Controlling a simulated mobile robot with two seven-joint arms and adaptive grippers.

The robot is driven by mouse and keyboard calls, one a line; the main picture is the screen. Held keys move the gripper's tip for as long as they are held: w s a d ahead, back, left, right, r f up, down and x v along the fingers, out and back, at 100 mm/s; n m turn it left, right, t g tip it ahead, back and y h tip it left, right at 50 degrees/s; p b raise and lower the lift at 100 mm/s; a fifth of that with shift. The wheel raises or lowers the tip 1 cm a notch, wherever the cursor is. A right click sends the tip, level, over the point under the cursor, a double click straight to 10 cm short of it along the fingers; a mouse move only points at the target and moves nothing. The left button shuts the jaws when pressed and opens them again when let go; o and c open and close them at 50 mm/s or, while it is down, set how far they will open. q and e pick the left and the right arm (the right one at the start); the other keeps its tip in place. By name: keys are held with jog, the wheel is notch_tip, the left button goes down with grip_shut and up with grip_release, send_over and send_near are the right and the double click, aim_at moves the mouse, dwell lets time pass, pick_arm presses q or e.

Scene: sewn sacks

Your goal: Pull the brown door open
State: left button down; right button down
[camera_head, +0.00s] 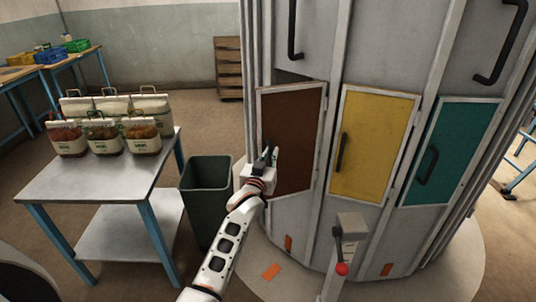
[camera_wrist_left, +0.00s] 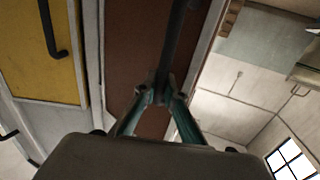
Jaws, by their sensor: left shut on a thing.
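The brown door (camera_head: 298,145) is a framed panel on the grey round cabinet, left of the yellow door. A dark gap shows above its top edge, so it stands slightly ajar. My left gripper (camera_head: 268,157) is at the door's left side, shut on its dark upright handle. In the left wrist view the gripper (camera_wrist_left: 160,95) closes around the black bar handle (camera_wrist_left: 175,50), with the brown door (camera_wrist_left: 130,50) behind it. The handle is mostly hidden by the gripper in the head view. My right gripper is not in view.
A yellow door (camera_head: 370,145) and a teal door (camera_head: 450,150) are beside it. A grey post with a red knob (camera_head: 342,268) stands in front. A dark bin (camera_head: 207,190) and a table (camera_head: 95,180) with several filled sacks (camera_head: 68,138) are at left.

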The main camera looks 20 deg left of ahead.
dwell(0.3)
pick_arm(q)
jog(key=c, duration=2.1)
grip_release()
jog(key=shift+d, duration=0.1)
jog(key=shift+s, duration=0.15)
jog(key=s, duration=1.1)
jog(key=shift+s+d, duration=0.3)
jog(key=shift+d, duration=0.15)
